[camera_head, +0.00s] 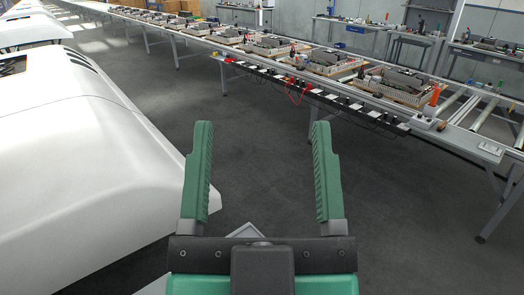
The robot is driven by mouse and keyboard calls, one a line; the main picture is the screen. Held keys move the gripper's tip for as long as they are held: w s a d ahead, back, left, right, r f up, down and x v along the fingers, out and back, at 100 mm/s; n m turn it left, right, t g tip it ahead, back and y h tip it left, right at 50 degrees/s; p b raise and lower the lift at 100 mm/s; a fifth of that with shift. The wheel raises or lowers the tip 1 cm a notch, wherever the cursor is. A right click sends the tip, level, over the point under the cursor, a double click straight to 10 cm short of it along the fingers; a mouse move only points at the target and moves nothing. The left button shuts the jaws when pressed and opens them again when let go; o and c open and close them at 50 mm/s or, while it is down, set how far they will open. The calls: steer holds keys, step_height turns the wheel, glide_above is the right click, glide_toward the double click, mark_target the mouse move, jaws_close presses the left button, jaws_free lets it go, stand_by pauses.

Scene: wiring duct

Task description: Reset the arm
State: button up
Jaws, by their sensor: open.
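My gripper (262,165) is in the lower middle of the head view. Its two green ribbed fingers stand wide apart with nothing between them. The gripper is apart from the workbench and touches nothing that I can see. The rest of my arm is mostly out of view below the picture.
A large white rounded shell (85,165) fills the left side. A long conveyor bench (452,133) runs from the far left to the right, bearing several trays (400,92) of parts. Dark floor (400,220) lies free between them. More workbenches (350,25) stand behind.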

step_height(320, 180, up, 33)
steer(key=p, duration=3.2)
steer(key=shift+a+p, duration=0.15)
steer(key=shift+p, duration=0.15)
